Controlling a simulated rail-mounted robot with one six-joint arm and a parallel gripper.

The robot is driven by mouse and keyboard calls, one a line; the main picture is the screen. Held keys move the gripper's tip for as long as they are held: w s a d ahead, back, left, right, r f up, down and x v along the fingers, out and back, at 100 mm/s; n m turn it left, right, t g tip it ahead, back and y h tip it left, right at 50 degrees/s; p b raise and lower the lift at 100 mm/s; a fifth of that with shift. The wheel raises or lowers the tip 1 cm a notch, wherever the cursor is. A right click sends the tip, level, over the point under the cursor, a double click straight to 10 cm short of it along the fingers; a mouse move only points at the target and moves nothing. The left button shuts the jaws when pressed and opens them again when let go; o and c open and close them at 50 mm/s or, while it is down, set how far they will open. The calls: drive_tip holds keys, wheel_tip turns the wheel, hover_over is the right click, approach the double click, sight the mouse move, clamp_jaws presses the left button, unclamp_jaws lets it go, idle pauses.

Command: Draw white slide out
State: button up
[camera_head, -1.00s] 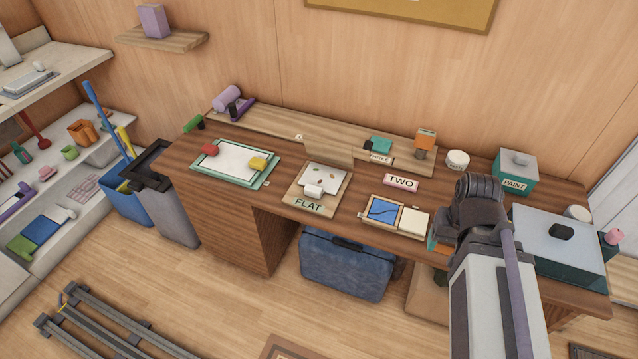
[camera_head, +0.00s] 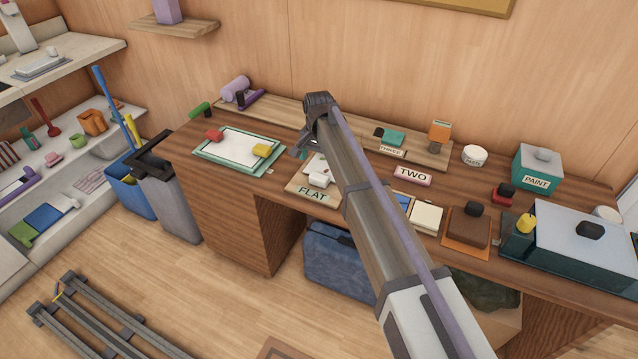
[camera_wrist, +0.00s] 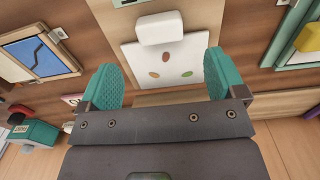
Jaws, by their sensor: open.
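The white slide is a flat white plate with a few coloured dots, seen in the wrist view (camera_wrist: 140,62) and partly hidden by my arm in the head view (camera_head: 317,164). A white block-shaped grip (camera_wrist: 160,28) sits at its edge. The slide lies on a wooden board (camera_head: 297,187) labelled FLAT. My gripper (camera_head: 303,150) is above the desk behind the board. In the wrist view its two teal fingers (camera_wrist: 160,62) are open and empty, apart on either side of the plate, with the grip beyond the tips.
A teal-edged tray (camera_head: 208,153) with red and yellow blocks lies left of the board. To the right are a pink TWO block (camera_head: 413,176), a cream tile (camera_head: 427,217) beside a blue picture panel (camera_head: 403,201), and a brown block (camera_head: 468,228). A raised ledge runs behind.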

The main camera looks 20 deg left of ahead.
sight(319, 176)
wheel_tip(319, 176, down, 8)
drive_tip(key=b, duration=0.6)
drive_tip(key=shift+f, duration=0.15)
drive_tip(key=shift+c, duration=0.3)
